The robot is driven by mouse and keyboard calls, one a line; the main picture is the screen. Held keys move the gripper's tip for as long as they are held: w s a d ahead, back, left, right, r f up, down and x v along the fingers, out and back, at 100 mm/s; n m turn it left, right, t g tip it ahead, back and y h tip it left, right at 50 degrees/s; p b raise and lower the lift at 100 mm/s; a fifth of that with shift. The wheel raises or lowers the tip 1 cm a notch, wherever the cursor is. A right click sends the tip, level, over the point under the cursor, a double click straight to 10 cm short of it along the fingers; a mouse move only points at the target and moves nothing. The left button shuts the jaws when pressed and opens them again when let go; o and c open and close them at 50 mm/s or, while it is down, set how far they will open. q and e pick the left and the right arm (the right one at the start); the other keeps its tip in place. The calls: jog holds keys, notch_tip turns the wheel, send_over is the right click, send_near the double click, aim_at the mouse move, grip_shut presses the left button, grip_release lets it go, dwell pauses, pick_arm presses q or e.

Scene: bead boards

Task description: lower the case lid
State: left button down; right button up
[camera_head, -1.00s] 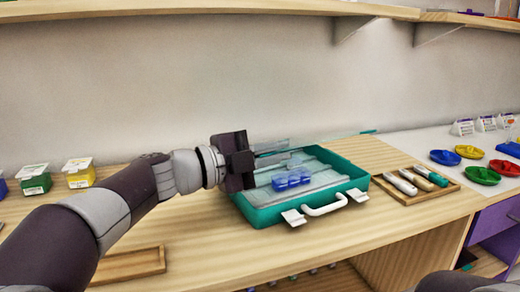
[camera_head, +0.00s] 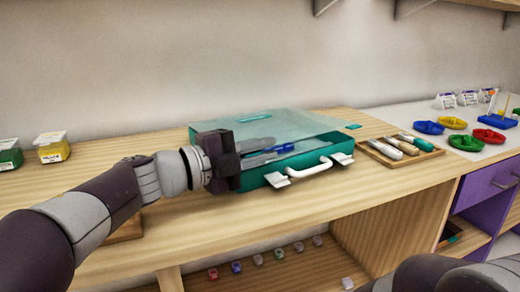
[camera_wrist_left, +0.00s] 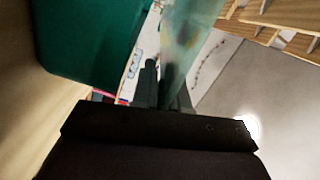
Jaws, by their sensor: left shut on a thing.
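The teal case (camera_head: 310,165) stands on the wooden counter with its white handle (camera_head: 308,170) and latches facing front. Its see-through lid (camera_head: 270,123) slants over the case, its front edge still apart from the front rim. My left gripper (camera_head: 268,151) is at the front left of the case, shut on the lid's edge. In the left wrist view, the lid (camera_wrist_left: 186,40) runs between the fingers, with the teal case wall (camera_wrist_left: 85,40) beside it. A blue piece (camera_head: 286,147) shows in the case under the lid. My right gripper is out of view.
A wooden tray with pen-like tools (camera_head: 402,147) lies just right of the case. Coloured dishes (camera_head: 465,142) stand farther right. Several small items sit on the shelf below.

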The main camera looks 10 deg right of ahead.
pick_arm(q)
jog(key=c, duration=1.3)
grip_release()
jog(key=shift+w+f, duration=0.1)
jog(key=shift+a, duration=0.4)
jog(key=p+v, duration=0.3)
jog(key=v, duration=0.8)
jog(key=shift+s+a, duration=0.35)
jog(key=shift+a, duration=0.05)
jog(key=shift+s, duration=0.1)
